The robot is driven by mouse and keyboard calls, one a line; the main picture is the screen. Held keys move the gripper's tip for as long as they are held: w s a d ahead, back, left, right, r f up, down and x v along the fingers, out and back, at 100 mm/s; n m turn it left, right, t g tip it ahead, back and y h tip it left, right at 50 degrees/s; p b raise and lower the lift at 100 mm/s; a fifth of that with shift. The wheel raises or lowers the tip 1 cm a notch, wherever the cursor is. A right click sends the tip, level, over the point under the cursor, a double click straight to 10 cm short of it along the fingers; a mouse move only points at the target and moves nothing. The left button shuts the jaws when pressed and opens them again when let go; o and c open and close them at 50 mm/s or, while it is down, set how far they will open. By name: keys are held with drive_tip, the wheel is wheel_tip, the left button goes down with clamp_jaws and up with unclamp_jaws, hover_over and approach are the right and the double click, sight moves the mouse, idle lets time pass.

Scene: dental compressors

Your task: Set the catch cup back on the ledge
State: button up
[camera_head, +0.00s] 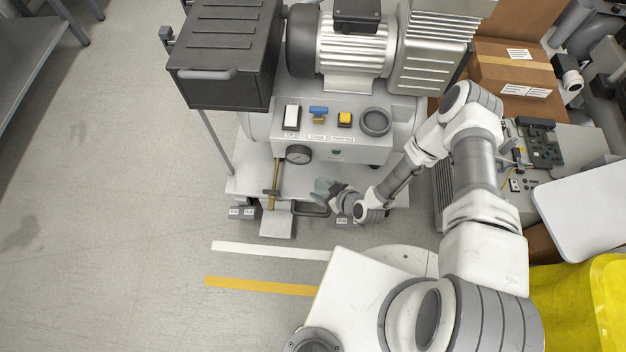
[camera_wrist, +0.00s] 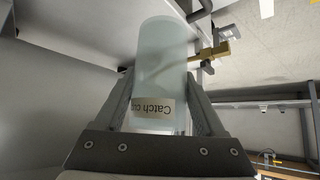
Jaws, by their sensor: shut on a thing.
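The catch cup (camera_wrist: 162,65) is a translucent pale-blue cylinder with a "Catch cup" label, upside down in the wrist view. My gripper (camera_wrist: 165,110) is shut on it, with one finger on each side. In the head view the cup (camera_head: 323,188) is small and partly hidden by my gripper (camera_head: 333,194). It is held in front of the compressor, right of the brass drain valve (camera_head: 275,185). The valve also shows beside the cup in the wrist view (camera_wrist: 220,50). A small pale plate (camera_head: 277,222) sticks out low below the valve and looks like the ledge; its top is bare.
The compressor's panel (camera_head: 335,148) with a pressure gauge (camera_head: 298,154) stands just behind my gripper. A dark bent bar (camera_head: 312,211) lies between the plate and my gripper. White (camera_head: 270,250) and yellow (camera_head: 260,286) floor stripes run in front. The floor at left is clear.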

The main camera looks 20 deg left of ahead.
drive_tip(key=shift+w+a+f+b, duration=0.85)
drive_tip(key=shift+w+a+f, duration=0.2)
drive_tip(key=shift+f, duration=0.5)
drive_tip(key=shift+w+a+f+b, duration=0.9)
drive_tip(key=shift+w+f, duration=0.25)
drive_tip(key=shift+f, duration=0.45)
drive_tip(key=shift+w+a+f+b, duration=0.85)
drive_tip(key=shift+w+a+f, duration=0.2)
drive_tip(key=shift+f, duration=0.5)
drive_tip(key=shift+f, duration=0.1)
drive_tip(key=o, duration=1.3)
drive_tip(key=shift+d, duration=0.1)
